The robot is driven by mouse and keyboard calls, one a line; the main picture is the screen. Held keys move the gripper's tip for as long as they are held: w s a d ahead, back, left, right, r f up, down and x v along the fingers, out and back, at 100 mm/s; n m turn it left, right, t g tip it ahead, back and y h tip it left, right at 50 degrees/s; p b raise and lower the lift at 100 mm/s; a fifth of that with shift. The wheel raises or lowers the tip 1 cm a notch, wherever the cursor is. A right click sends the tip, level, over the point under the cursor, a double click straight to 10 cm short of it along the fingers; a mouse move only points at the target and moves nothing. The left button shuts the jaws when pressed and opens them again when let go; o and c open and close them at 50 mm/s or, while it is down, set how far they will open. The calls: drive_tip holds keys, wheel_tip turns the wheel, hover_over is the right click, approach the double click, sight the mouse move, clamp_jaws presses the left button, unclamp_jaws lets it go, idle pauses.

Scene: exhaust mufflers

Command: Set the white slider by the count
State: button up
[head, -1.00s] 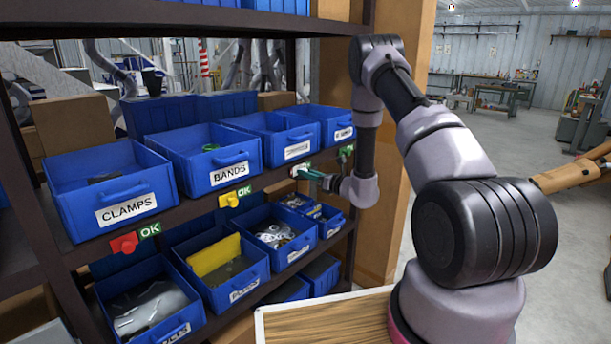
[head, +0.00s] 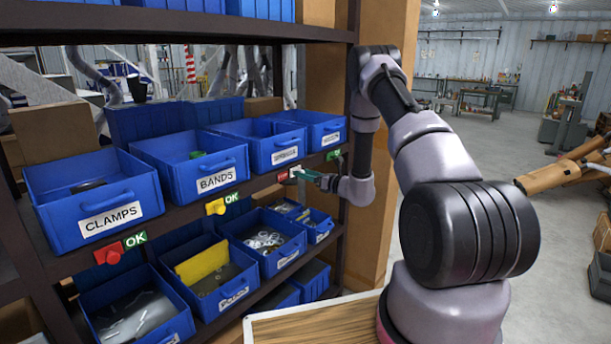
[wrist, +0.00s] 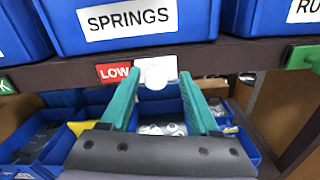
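The white slider (wrist: 156,74) is on the shelf edge below the blue bin labelled SPRINGS (wrist: 130,18). A red LOW plate (wrist: 115,72) shows on its left. It also shows in the head view (head: 296,173), with red on its left. My gripper (wrist: 159,80) has two teal fingers, apart, one on each side of the white knob, with visible gaps. In the head view my gripper (head: 314,177) reaches the shelf from the right. The inside of the SPRINGS bin (head: 270,138) looks dark; I cannot make out any contents.
Lower-shelf bins (wrist: 215,112) sit below the fingers.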

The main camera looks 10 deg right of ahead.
drive_tip(key=v, duration=1)
drive_tip(key=shift+s+d, duration=0.2)
drive_tip(key=shift+s, duration=0.1)
drive_tip(key=s+a+r+n+g+y, duration=0.1)
drive_tip(key=s+a+r+n+g, duration=0.6)
drive_tip(key=r, duration=0.4)
drive_tip(key=s+a+r+n+g+y, duration=0.2)
drive_tip(key=s+a+r+n+g, duration=0.3)
drive_tip(key=s+a+r+n, duration=0.45)
drive_tip(key=s+d+r+n+t+h, duration=0.2)
drive_tip(key=s+d+r+n+h, duration=0.3)
drive_tip(key=s, duration=0.4)
drive_tip(key=s+d+r+n+t+h, duration=0.2)
drive_tip(key=s+d+r+n+h, duration=0.2)
drive_tip(key=s, duration=0.5)
drive_tip(key=shift+d+r+n+t+h, duration=0.35)
drive_tip(key=shift+r+n+h, duration=0.4)
drive_tip(key=shift+r+h, duration=0.8)
drive_tip(key=shift+r+y, duration=0.2)
drive_tip(key=shift+y, duration=0.05)
